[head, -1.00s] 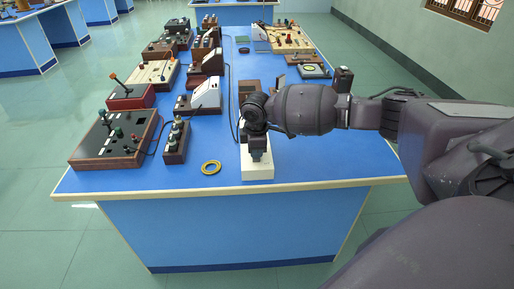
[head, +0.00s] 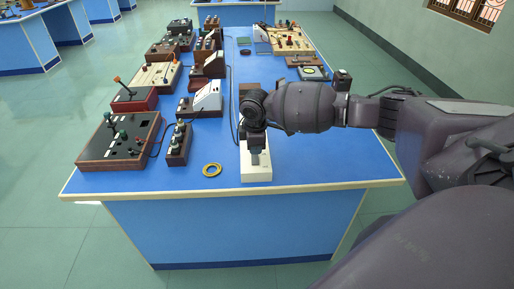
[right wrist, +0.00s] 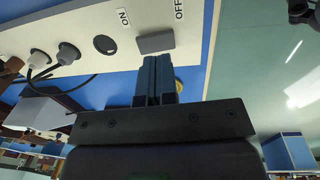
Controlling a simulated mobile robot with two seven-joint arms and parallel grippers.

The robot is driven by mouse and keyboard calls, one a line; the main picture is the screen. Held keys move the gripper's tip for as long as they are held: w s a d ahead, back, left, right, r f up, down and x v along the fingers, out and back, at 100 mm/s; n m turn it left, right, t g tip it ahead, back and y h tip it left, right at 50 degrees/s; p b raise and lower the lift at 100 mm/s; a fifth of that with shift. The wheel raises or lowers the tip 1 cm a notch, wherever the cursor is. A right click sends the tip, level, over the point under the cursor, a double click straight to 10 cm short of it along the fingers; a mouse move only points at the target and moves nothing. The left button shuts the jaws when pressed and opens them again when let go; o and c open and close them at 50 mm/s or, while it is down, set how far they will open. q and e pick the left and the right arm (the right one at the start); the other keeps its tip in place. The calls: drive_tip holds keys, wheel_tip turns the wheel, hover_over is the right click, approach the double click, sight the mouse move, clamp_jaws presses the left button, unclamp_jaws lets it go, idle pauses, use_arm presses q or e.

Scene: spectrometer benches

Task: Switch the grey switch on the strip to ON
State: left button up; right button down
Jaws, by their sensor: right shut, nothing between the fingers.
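The white strip (head: 257,174) lies near the front edge of the blue bench and fills the upper left of the right wrist view (right wrist: 95,60). Its grey switch (right wrist: 156,42) sits between an ON label on the left and an OFF label on the right. I cannot tell which side is pressed. My right gripper (head: 256,162) is shut and empty over the strip. In the right wrist view its fingertips (right wrist: 158,58) are right by the grey switch; whether they touch it is unclear. In the head view the gripper hides the switch. My left gripper is out of view.
A brass ring (head: 212,170) lies left of the strip. A dark box with knobs (head: 179,145) and a larger control panel (head: 118,145) stand further left. Two plugs with cables (right wrist: 54,56) sit in the strip. The bench to the right of the strip is clear.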

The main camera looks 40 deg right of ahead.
sight(256, 164)
drive_tip(key=shift+r+p, duration=0.3)
drive_tip(key=shift+r, duration=0.5)
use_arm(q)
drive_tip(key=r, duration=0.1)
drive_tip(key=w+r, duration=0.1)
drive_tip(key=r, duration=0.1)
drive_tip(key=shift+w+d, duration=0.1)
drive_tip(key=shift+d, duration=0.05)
use_arm(e)
wheel_tip(256, 164, up, 9)
drive_tip(key=s, duration=0.1)
drive_tip(key=shift+a, duration=0.4)
drive_tip(key=shift+s+f, duration=0.1)
